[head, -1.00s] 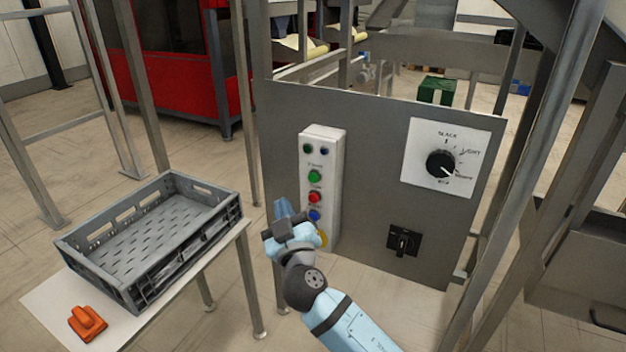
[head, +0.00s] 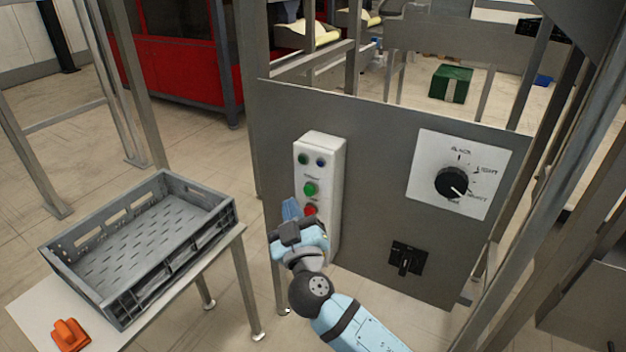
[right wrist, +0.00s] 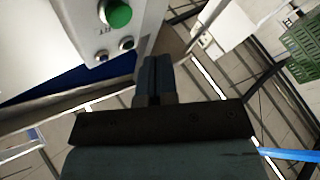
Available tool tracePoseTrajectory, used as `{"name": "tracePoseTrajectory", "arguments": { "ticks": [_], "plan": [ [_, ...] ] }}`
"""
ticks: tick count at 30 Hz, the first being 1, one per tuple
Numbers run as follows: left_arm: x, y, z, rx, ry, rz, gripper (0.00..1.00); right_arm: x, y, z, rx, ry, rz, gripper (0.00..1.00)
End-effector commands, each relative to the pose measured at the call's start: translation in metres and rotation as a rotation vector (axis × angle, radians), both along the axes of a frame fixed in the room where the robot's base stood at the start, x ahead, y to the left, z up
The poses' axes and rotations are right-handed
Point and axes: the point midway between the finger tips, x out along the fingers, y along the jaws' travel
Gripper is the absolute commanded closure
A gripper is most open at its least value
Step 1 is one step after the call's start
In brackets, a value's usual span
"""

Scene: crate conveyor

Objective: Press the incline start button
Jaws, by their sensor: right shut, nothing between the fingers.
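A white button box (head: 326,160) is fixed to the grey panel. It carries a green button (head: 310,189) and a red button (head: 310,210), with two small dark buttons above. The labels are too small to read surely. My right gripper (head: 290,208) is shut and empty, just left of the red button and in front of the box's lower part, hiding the lower buttons. In the right wrist view the shut fingers (right wrist: 154,75) point up the picture, below and right of the green button (right wrist: 118,13), apart from it. My left gripper is out of view.
The grey panel (head: 375,210) also holds a black dial (head: 452,183) and a black switch (head: 406,259). A grey crate (head: 75,285) and an orange object (head: 70,335) rest on a white table at left. Metal posts stand at right.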

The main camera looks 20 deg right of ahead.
Motion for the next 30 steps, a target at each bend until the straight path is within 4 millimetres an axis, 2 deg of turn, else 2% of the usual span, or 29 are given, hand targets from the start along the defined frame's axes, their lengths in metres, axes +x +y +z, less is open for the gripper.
{"name": "tracePoseTrajectory", "arguments": {
  "ticks": [2,9,30],
  "plan": [
    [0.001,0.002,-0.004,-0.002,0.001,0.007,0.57,0.007,-0.005,-0.002,0.000,0.000,0.001,1.00],
    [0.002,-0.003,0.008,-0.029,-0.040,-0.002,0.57,0.018,-0.014,0.000,0.000,0.001,0.004,1.00],
    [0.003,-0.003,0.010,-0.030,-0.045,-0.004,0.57,0.018,-0.014,0.000,0.000,0.001,0.005,1.00]
  ]
}}
